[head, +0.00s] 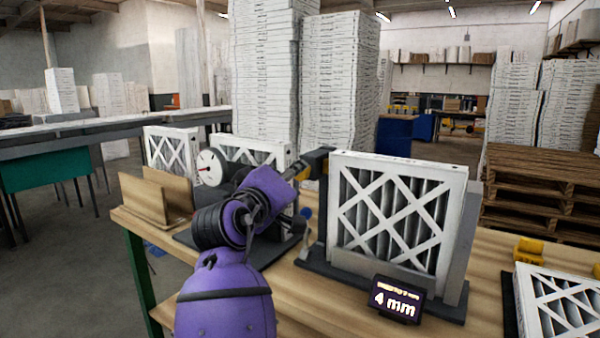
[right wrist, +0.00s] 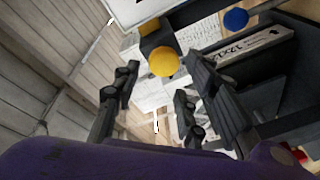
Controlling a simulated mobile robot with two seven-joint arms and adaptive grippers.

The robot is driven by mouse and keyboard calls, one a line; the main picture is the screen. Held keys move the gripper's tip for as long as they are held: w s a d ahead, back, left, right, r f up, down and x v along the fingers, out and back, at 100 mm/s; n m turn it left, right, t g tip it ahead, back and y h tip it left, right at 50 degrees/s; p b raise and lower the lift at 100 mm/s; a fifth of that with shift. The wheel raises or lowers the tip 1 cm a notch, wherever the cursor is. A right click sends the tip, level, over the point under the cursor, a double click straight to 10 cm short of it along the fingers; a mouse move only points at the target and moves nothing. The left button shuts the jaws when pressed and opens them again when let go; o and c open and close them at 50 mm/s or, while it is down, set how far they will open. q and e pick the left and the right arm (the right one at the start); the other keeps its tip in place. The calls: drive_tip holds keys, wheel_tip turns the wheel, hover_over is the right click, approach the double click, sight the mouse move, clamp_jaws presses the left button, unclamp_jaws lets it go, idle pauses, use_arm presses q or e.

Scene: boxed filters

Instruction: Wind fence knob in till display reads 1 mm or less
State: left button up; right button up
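The display (head: 396,301) reads 4 mm and stands in front of the boxed filter (head: 400,210), a pleated filter in a white lattice frame upright in a dark fixture (head: 375,288). A round yellow knob (right wrist: 163,62) shows in the right wrist view, with a blue knob (right wrist: 236,18) to its right. In the head view, a yellow part (head: 303,173) and the blue knob (head: 306,212) show beside the fixture. My right gripper (right wrist: 160,77) is open, its fingers apart on either side of the yellow knob in that picture; contact cannot be judged. My left gripper is not in view.
A white round dial (head: 210,168) and a second filter (head: 250,151) stand behind my right arm. Wooden panels (head: 158,196) are at the table's left. Bare tabletop (head: 485,290) shows between.

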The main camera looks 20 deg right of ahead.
drive_tip(key=shift+x, duration=2.1)
drive_tip(key=shift+s+d, duration=0.1)
drive_tip(key=shift+r, duration=0.1)
drive_tip(key=c, duration=1)
